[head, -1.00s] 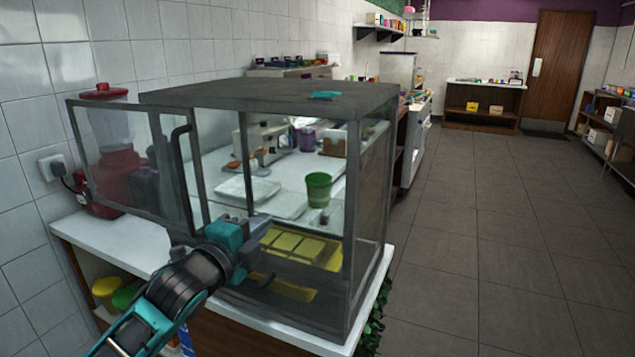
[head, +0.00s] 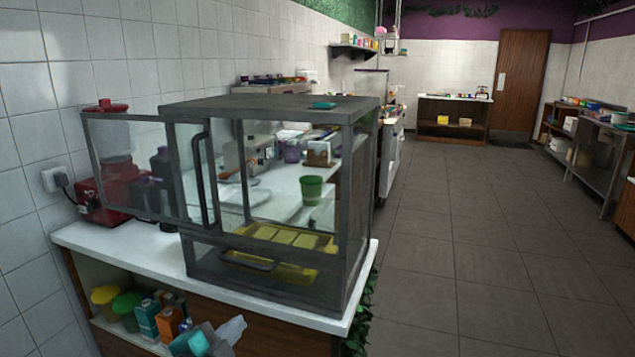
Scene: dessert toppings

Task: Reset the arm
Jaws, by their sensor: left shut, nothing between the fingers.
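My left gripper (head: 200,341) is low at the bottom edge of the head view, in front of the cabinet's open shelf. Only its teal and grey end shows; it is shut and empty, apart from the case. The glass display case (head: 270,108) stands on the white counter (head: 110,248). Its framed glass door (head: 140,165) with a dark handle is swung out to the left. Yellow trays or slabs (head: 282,236) lie in the bottom of the case. My right gripper is not in view.
A red blender-like machine (head: 105,200) stands left of the case. Yellow (head: 105,297) and green (head: 127,308) tubs and several cartons sit on the shelf below the counter. A green cup (head: 311,188) shows behind the glass. The tiled floor (head: 450,240) to the right is clear.

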